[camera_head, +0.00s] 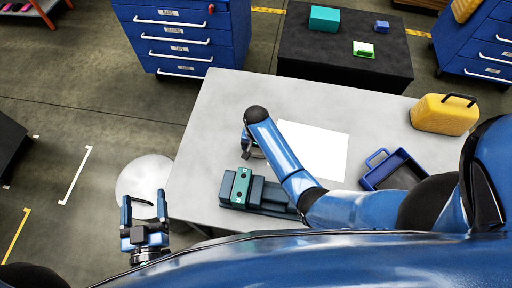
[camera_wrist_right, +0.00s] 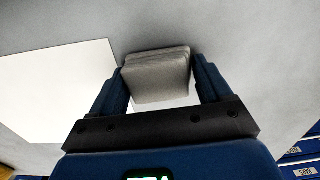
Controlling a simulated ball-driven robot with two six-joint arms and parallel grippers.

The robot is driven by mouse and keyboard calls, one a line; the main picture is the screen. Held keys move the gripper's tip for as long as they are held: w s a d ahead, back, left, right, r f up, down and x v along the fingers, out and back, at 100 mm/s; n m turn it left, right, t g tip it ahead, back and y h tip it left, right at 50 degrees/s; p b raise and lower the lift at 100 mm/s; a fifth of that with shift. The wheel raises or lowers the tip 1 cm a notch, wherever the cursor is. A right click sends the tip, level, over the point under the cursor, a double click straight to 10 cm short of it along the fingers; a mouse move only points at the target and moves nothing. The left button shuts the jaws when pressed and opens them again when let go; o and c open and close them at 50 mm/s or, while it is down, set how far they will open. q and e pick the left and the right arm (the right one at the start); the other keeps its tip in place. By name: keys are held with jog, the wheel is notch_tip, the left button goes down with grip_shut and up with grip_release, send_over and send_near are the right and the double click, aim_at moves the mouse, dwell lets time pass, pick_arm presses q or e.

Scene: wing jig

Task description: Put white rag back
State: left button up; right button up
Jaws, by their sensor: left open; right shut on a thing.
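The white rag (camera_wrist_right: 157,75) looks like a small folded block, greyish in the shade. In the right wrist view it sits between the two fingers of my right gripper (camera_wrist_right: 158,85), which is shut on it. In the head view this gripper (camera_head: 251,150) is over the table, left of a flat white rectangle (camera_head: 318,148), and the rag is mostly hidden. The white rectangle also shows at the left of the right wrist view (camera_wrist_right: 60,90). My left gripper (camera_head: 144,204) is open and empty, left of the table.
A green-and-grey vise (camera_head: 241,187) stands at the near edge of the grey table (camera_head: 215,110). A blue tray (camera_head: 375,180) and a yellow case (camera_head: 440,115) are at the right. A round white thing (camera_head: 140,174) is behind my left gripper. Blue drawer cabinets (camera_head: 185,35) stand beyond.

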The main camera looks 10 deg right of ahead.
jog(key=shift+f, duration=0.15)
jog(key=o, duration=0.9)
jog(key=shift+o, duration=0.2)
